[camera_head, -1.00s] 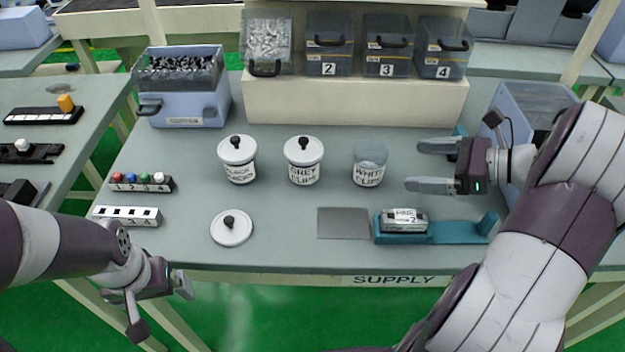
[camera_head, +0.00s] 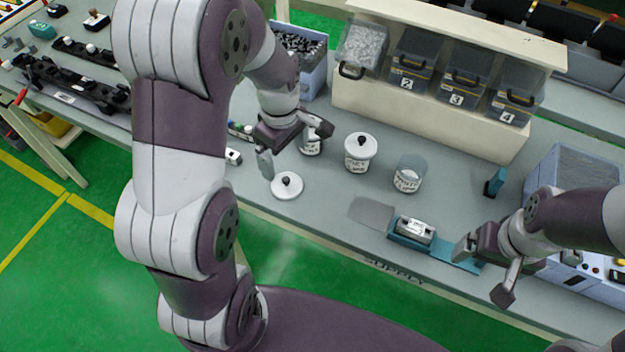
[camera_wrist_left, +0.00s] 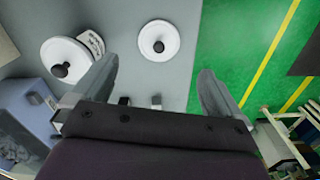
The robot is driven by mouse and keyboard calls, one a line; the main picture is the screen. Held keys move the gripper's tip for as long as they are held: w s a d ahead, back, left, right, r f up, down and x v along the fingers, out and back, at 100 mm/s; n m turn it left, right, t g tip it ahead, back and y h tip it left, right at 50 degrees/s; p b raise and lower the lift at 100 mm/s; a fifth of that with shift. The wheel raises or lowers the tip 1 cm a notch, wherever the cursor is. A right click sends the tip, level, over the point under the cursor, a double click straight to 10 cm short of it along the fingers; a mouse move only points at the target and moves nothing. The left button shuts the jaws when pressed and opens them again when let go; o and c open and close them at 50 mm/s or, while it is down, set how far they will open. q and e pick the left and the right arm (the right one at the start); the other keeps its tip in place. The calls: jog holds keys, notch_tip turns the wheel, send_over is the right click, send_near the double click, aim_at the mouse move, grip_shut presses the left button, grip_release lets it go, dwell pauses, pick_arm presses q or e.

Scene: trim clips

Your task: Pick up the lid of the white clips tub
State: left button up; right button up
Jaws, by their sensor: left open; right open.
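The loose white lid (camera_head: 287,186) with a black knob lies flat on the table near the front edge. It also shows in the left wrist view (camera_wrist_left: 159,41), ahead of and between the two fingers. The white clips tub (camera_head: 408,177) stands lidless to the right, clear-walled at the top. My left gripper (camera_head: 292,146) is open and empty, apart from the lid, on its far side in the head view; its fingers also show in the left wrist view (camera_wrist_left: 157,70). My right gripper (camera_head: 484,268) is open, by the right end of the teal holder (camera_head: 462,262).
A labelled block (camera_head: 415,229) sits on the teal holder beside a grey mat (camera_head: 372,212). Numbered bins (camera_head: 412,75) line the back shelf.

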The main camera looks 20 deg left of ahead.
aim_at(287, 179)
pick_arm(q)
notch_tip(287, 179, down, 10)
jog(key=shift+w+a+f+p, duration=0.1)
jog(key=shift+w+p, duration=0.05)
jog(key=shift+p, duration=0.15)
jog(key=c, duration=0.9)
